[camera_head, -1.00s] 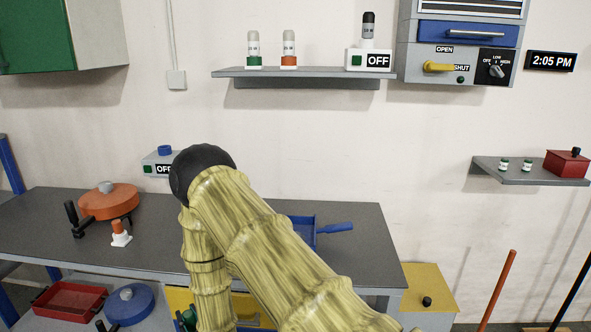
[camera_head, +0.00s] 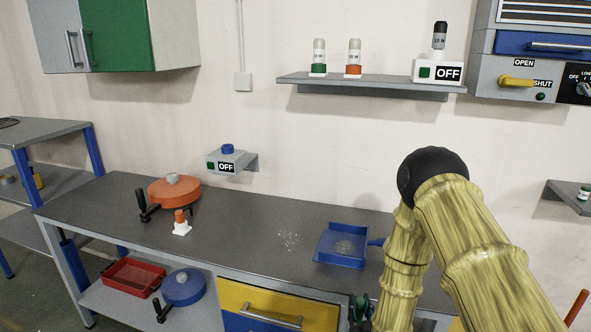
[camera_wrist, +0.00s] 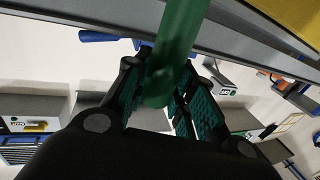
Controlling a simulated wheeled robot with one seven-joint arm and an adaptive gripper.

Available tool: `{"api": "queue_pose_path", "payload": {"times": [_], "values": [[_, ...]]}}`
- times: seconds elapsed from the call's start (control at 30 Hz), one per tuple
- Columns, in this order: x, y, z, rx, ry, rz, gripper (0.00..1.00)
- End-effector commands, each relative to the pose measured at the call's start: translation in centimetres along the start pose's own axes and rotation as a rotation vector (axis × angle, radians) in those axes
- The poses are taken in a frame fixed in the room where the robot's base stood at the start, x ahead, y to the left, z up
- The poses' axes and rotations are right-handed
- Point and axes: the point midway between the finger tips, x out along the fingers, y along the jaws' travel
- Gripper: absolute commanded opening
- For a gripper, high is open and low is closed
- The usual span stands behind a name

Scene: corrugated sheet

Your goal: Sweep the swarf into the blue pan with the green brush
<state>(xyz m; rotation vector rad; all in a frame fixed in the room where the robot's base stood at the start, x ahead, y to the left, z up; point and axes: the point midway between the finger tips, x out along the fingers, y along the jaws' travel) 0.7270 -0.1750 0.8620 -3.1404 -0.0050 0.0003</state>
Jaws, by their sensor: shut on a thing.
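The blue pan (camera_head: 330,258) lies on the grey workbench, right of centre, with a greyish patch of swarf (camera_head: 345,247) in it. More swarf (camera_head: 289,240) is scattered as pale specks on the bench top, left of the pan. My gripper (camera_wrist: 168,95) is shut on the green handle of the brush (camera_wrist: 182,40) in the wrist view. In the head view my gripper (camera_head: 362,308) shows low by the bench's front edge, partly hidden by my arm. The brush's bristles are not visible.
An orange round lidded item (camera_head: 174,190) and a small white-and-orange item (camera_head: 181,226) stand on the bench's left part. A small wall shelf holds an OFF switch box (camera_head: 226,165). A yellow-fronted drawer (camera_head: 277,305) is under the bench. Bench top around the loose swarf is clear.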

Motion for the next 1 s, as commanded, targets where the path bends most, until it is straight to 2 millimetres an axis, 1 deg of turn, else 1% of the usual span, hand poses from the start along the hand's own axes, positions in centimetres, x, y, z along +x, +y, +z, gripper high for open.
{"api": "queue_pose_path", "payload": {"times": [0.03, 0.27, 0.3, 0.33, 0.5, 1.0], "values": [[0.0, 0.0, -1.4, 0.0, 0.0, 0.0, 0.01], [0.0, 0.1, -3.6, 0.0, 0.0, 0.002, 0.01], [-0.1, 0.2, -3.6, 0.001, -0.001, 0.003, 0.01], [-0.1, 0.2, -3.0, 0.003, -0.004, 0.005, 0.01], [-0.2, 0.2, -2.8, 0.004, -0.009, 0.004, 0.01], [-0.1, 0.2, -3.0, 0.003, -0.003, 0.005, 0.01]]}}
